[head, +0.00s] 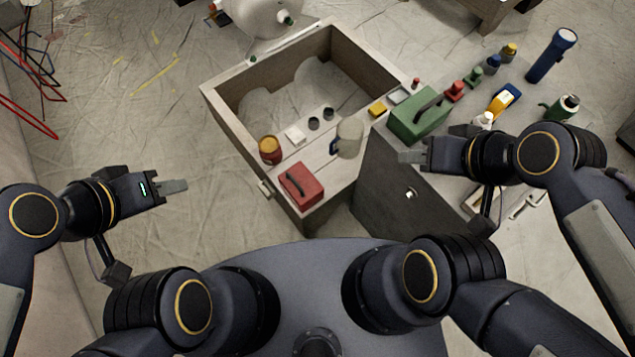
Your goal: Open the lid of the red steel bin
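A small red box (301,186) with a dark handle on its lid sits on the near ledge of a wooden crate-like frame; it is the only red bin-like thing I see, and its lid looks shut. My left gripper (174,186) is well to the left of the red box, over bare floor, with nothing seen in it. My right gripper (410,156) is to the right of the red box, over the grey cabinet top near the green box. Neither gripper touches the red box. The fingers overlap from this angle, so their opening is unclear.
The wooden frame (232,112) has an open middle. A red-yellow can (269,150) and a pale mug (349,138) stand near the red box. A green box (418,118), a blue flashlight (552,56) and bottles crowd the right.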

